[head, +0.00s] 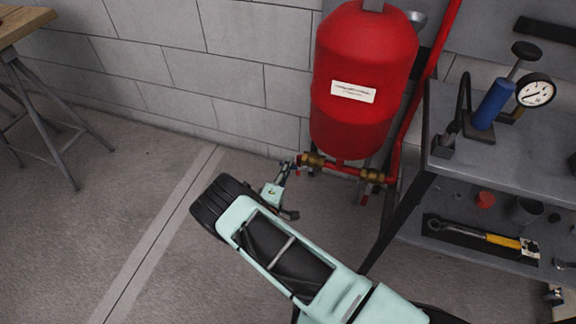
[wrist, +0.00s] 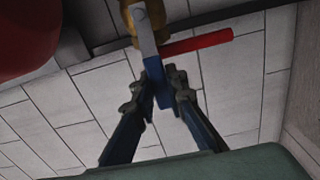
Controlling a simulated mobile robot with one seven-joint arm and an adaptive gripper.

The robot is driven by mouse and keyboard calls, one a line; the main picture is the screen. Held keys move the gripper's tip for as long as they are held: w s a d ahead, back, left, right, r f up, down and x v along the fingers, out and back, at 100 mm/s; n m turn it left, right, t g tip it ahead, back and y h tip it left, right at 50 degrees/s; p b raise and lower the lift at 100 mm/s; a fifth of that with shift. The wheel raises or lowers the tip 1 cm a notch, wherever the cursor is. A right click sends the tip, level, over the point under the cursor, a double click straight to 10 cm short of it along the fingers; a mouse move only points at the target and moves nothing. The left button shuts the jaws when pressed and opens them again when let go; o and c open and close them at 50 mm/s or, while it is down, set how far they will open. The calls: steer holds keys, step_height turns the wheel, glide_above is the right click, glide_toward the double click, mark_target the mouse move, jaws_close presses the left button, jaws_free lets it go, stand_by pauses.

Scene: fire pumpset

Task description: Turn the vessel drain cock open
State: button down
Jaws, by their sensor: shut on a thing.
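The red pressure vessel (head: 362,85) hangs by the wall with a white label on it. Under it a red pipe (head: 342,169) runs between brass fittings. The drain cock (head: 312,160) is brass, at the left end of that pipe. In the wrist view the brass cock (wrist: 147,22) carries a grey lever with a blue sleeve (wrist: 162,92). My gripper (wrist: 163,75) is shut on the blue-sleeved lever, one finger on each side. In the head view my gripper (head: 285,175) is at the cock's left, and the lever is mostly hidden.
A red bar (wrist: 198,43) sticks out beside the lever. A second brass fitting (head: 372,177) sits at the pipe's right. A metal shelf (head: 500,160) with a pump, gauge and wrench stands at right. A wooden-topped bench (head: 22,22) is far left. The floor between is clear.

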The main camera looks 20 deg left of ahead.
steer(key=c, duration=1.9)
jaws_free()
steer(key=s, duration=1.2)
steer(key=shift+a, duration=0.15)
